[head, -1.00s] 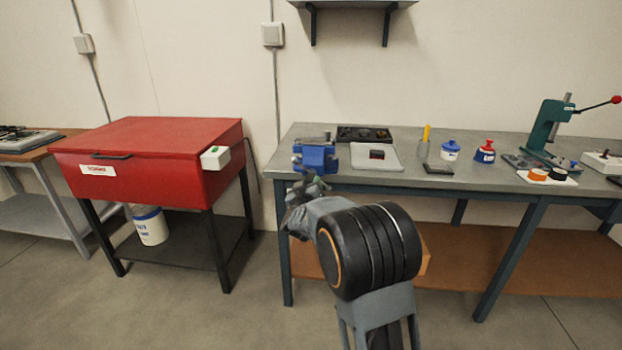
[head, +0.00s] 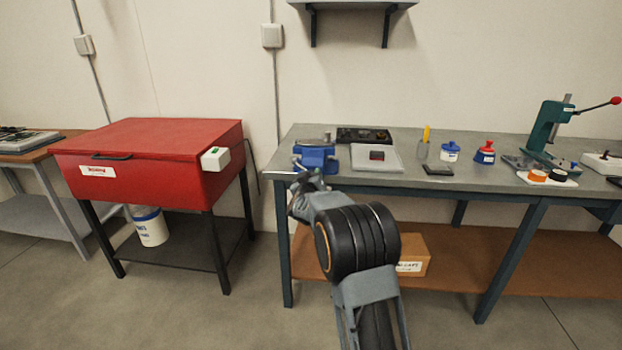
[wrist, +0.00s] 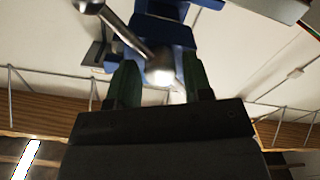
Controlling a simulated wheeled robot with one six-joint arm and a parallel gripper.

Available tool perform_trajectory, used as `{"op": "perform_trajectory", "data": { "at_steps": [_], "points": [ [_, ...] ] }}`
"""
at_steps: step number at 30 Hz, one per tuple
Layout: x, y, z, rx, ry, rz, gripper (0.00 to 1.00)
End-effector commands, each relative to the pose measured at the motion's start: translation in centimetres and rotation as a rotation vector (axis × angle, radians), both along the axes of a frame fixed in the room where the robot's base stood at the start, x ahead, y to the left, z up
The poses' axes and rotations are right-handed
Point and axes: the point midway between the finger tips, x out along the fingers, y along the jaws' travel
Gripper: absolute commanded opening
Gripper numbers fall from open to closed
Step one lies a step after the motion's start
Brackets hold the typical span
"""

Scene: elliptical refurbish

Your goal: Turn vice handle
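The blue vice (head: 316,157) is mounted at the left front corner of the workbench. In the wrist view its blue body (wrist: 165,32) fills the top middle. The vice handle (wrist: 122,32) is a metal bar with a ball at its upper left end, running down to a bright round metal end (wrist: 160,68). My gripper (wrist: 160,80) has two dark green fingers, spread apart on either side of that round end, with a visible gap. In the head view my gripper (head: 308,184) is just in front of the vice. Whether a fingertip touches the handle is unclear.
A grey tray (head: 376,157) and a black parts tray (head: 364,135) sit beside the vice on the workbench (head: 455,182). A red cabinet (head: 150,155) stands to the left, across a floor gap. A cardboard box (head: 412,250) is on the lower shelf.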

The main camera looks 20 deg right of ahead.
Motion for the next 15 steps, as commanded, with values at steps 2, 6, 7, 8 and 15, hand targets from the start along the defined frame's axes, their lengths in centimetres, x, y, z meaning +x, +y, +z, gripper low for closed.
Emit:
{"op": "perform_trajectory", "data": {
  "at_steps": [2, 6, 7, 8, 15],
  "points": [
    [-0.01, 0.01, 0.01, 0.0, 0.0, 0.0, 0.38],
    [-0.01, 0.02, 0.02, 0.0, 0.0, 0.0, 0.25],
    [-0.01, 0.02, 0.02, 0.0, 0.0, 0.0, 0.22],
    [-0.01, 0.02, 0.02, 0.0, 0.0, 0.0, 0.19],
    [-0.01, 0.02, 0.04, 0.0, -0.001, 0.0, 0.0]
  ]
}}
